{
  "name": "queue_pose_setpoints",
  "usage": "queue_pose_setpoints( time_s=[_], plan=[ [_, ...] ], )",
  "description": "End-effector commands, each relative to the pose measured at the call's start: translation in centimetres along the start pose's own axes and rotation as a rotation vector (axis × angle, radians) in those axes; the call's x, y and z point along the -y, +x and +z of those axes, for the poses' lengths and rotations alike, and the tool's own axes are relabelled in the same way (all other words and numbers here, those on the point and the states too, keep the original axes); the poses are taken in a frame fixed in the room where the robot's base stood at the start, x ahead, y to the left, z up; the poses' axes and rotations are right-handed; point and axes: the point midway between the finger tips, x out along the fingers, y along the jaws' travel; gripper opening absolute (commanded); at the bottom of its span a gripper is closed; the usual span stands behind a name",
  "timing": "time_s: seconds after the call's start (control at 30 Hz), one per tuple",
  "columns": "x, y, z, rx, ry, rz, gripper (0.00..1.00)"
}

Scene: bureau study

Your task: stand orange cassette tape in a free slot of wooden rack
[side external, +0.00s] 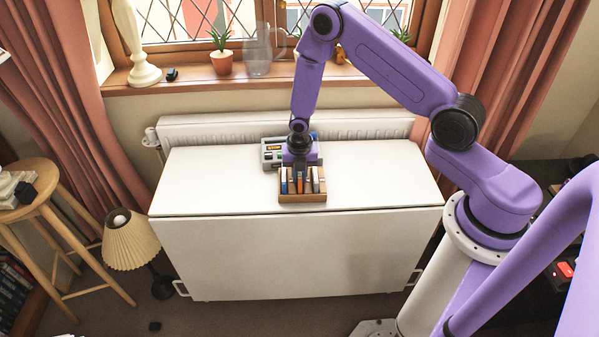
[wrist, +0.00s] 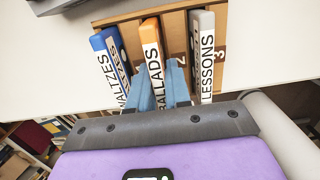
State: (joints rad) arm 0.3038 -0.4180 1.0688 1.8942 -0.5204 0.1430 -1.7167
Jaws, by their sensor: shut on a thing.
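The orange cassette tape (wrist: 151,34), labelled BALLADS, is upright between my gripper's two blue-grey fingers (wrist: 162,82). My gripper (side external: 299,172) is shut on it, over the wooden rack (side external: 302,199). The tape is in the rack's middle, between a blue tape (wrist: 108,48) labelled WALTZES and a grey tape (wrist: 201,30) labelled LESSONS, apart from both. In the side view the orange tape (side external: 299,186) shows as a thin strip. Its lower end is hidden, so I cannot tell if it touches the slot floor. The numbers 2 and 3 show on the rack.
The rack stands on a white table (side external: 220,185). The tabletop left and right of the rack is clear. A radiator (side external: 240,128) runs behind the table.

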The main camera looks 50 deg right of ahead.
Motion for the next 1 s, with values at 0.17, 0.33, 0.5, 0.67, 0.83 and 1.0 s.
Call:
queue_pose_setpoints(
  time_s=[0.17,0.33,0.5,0.67,0.83,1.0],
  plan=[
    [-0.01,0.30,-0.01,0.000,-0.002,0.000,0.00],
    [-0.01,0.48,-0.03,0.000,0.000,0.000,0.00],
    [-0.01,0.47,-0.03,0.000,0.000,0.001,0.41],
    [0.00,0.47,-0.04,0.000,0.000,0.000,0.48],
    [0.01,0.48,-0.04,0.000,-0.001,0.000,0.60],
    [0.01,0.47,-0.04,0.000,-0.001,0.000,0.60]
  ],
)
